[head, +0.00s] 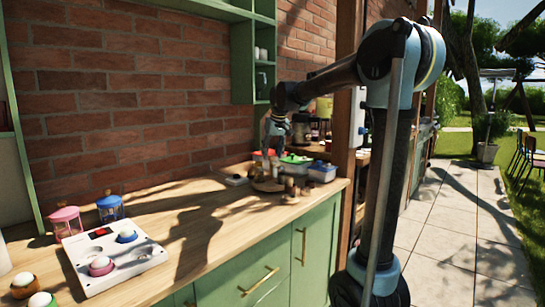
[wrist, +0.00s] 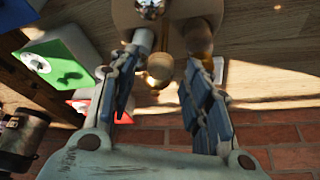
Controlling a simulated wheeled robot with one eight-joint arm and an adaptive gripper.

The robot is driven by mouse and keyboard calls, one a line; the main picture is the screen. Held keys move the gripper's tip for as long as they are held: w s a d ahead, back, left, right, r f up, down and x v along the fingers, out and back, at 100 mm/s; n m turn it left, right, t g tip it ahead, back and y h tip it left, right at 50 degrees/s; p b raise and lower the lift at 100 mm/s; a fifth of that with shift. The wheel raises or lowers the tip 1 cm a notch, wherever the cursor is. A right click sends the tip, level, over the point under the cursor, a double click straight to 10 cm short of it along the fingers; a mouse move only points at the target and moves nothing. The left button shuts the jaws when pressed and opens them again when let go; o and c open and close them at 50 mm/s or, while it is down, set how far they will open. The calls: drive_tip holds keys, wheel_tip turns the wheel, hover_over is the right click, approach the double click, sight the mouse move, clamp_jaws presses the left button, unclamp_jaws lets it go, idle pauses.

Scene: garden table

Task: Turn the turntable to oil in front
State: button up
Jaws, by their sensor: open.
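The wooden turntable (head: 266,186) sits at the far right end of the counter with several small items on it, too small to name in the head view. In the wrist view its round pale edge (wrist: 125,12) shows at the top. A shiny silver-topped item (wrist: 150,8) and amber-brown rounded items (wrist: 160,67) stand there; I cannot tell which is the oil. My gripper (head: 273,160) points down over the turntable. In the wrist view my gripper (wrist: 167,58) is open, its blue-padded fingers either side of an amber item; contact is unclear.
Containers with a green lid (head: 296,159) and a blue lid (head: 321,171) stand close behind and right of the turntable. A wooden post (head: 350,130) rises at right. The middle counter is clear.

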drive_tip(key=shift+w+a+f, duration=0.1)
drive_tip(key=shift+w+f, duration=0.1)
drive_tip(key=shift+f, duration=0.4)
clamp_jaws()
